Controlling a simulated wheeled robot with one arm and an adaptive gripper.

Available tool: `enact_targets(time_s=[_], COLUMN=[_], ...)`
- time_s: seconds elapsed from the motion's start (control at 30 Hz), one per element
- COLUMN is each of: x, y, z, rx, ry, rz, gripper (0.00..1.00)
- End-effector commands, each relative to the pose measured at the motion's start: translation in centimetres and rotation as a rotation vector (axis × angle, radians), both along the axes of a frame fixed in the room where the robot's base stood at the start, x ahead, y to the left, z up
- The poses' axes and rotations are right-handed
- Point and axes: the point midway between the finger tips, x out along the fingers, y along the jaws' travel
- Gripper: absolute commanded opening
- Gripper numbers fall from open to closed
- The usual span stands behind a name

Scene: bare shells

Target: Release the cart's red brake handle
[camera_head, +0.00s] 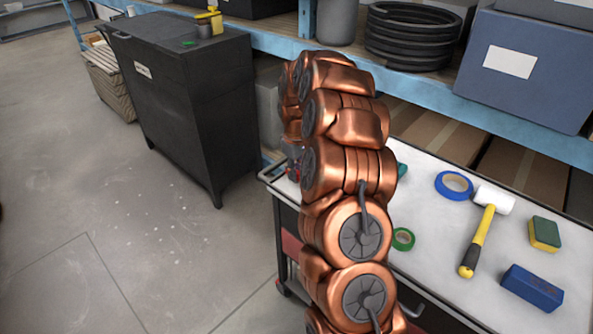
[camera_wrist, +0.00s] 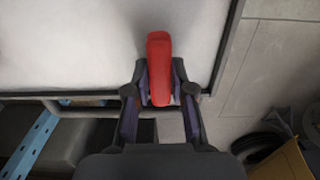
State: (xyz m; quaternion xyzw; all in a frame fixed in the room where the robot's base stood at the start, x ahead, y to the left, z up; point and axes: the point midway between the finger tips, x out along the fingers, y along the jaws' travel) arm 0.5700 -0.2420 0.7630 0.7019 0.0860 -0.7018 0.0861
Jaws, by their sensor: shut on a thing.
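The red brake handle (camera_wrist: 158,60) shows in the wrist view as a rounded red bar near the cart's edge. My gripper (camera_wrist: 160,82) has its two dark fingers on either side of the lower part of the handle and is shut on it. The cart (camera_head: 405,275) has a pale top with a dark rim and stands at the right of the head view. Its top also fills the upper left of the wrist view (camera_wrist: 70,45). In the head view my copper arm hides most of the gripper and handle.
On the cart top lie a blue tape roll (camera_head: 454,186), a green tape roll (camera_head: 403,239), a mallet (camera_head: 480,235), a sponge (camera_head: 545,234) and a blue block (camera_head: 532,288). A dark cabinet (camera_head: 180,95) stands left of the cart. Open floor (camera_head: 120,230) lies at left.

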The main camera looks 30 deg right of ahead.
Motion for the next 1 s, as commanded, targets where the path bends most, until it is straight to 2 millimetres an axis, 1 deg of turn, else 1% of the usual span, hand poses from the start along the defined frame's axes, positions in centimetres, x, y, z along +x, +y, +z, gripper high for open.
enact_targets(time_s=[0.03, 0.2, 0.27, 0.53, 0.63, 0.77, 0.87, 1.0], x=[0.0, 0.0, 0.0, 0.0, 0.0, 0.1, 0.1, 0.1], y=[-0.1, -0.1, -0.1, 0.0, 0.0, 0.0, 0.0, -0.1], z=[0.1, 0.1, 0.1, 0.1, 0.4, 1.9, 3.7, 6.6], rx=[-0.003, -0.001, -0.001, 0.0, -0.001, -0.001, -0.001, -0.002], ry=[-0.001, 0.0, 0.0, 0.0, -0.001, -0.002, -0.001, -0.005], rz=[0.001, 0.0, 0.0, 0.0, 0.0, 0.001, 0.001, -0.001], gripper=[0.26, 0.43, 0.48, 0.48, 0.48, 0.48, 0.48, 0.48])
